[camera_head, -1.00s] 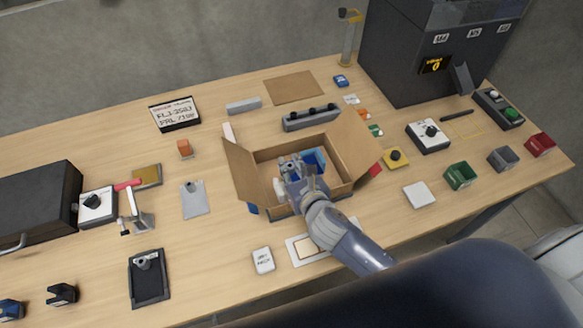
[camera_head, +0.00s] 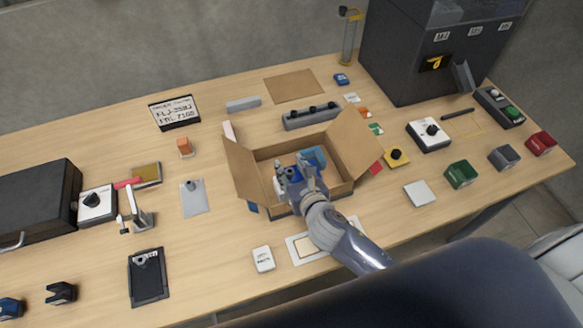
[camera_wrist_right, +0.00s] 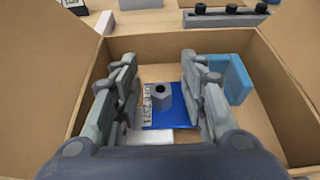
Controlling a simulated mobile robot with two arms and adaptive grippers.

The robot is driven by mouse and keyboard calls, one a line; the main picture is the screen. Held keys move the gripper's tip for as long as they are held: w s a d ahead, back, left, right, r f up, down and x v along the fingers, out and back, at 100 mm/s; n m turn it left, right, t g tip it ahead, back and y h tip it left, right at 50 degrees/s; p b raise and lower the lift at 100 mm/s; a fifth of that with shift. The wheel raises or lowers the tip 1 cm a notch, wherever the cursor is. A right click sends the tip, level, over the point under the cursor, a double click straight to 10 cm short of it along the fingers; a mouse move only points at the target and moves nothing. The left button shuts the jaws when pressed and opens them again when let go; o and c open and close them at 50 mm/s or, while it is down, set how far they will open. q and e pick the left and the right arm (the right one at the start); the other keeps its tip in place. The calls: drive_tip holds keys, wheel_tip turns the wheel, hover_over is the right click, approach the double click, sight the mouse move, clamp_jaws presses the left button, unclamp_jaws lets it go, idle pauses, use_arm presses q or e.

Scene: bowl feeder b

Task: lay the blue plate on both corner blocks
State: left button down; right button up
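The blue plate (camera_wrist_right: 181,117) lies low inside the open cardboard box (camera_wrist_right: 285,105). A grey hexagonal knob (camera_wrist_right: 161,97) stands on it, and a white printed label runs along its left side. My right gripper (camera_head: 296,170) reaches into the box; it also shows in the wrist view (camera_wrist_right: 161,80). It is open, with one finger on each side of the knob and gaps between. A light blue block (camera_wrist_right: 239,79) stands right of the plate, by the box wall. I cannot tell which pieces are the corner blocks or whether the plate rests on them. My left gripper is out of view.
The box's side flaps stand open, the right one (camera_head: 358,147) leaning outward. A grey bar with black knobs (camera_head: 311,117) lies behind the box. A yellow button box (camera_head: 396,158) and a white tile (camera_head: 420,194) stand to its right.

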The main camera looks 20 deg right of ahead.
drive_tip(key=shift+r, duration=0.55)
drive_tip(key=v, duration=1.2)
drive_tip(key=shift+b, duration=0.45)
drive_tip(key=shift+s+d, duration=0.1)
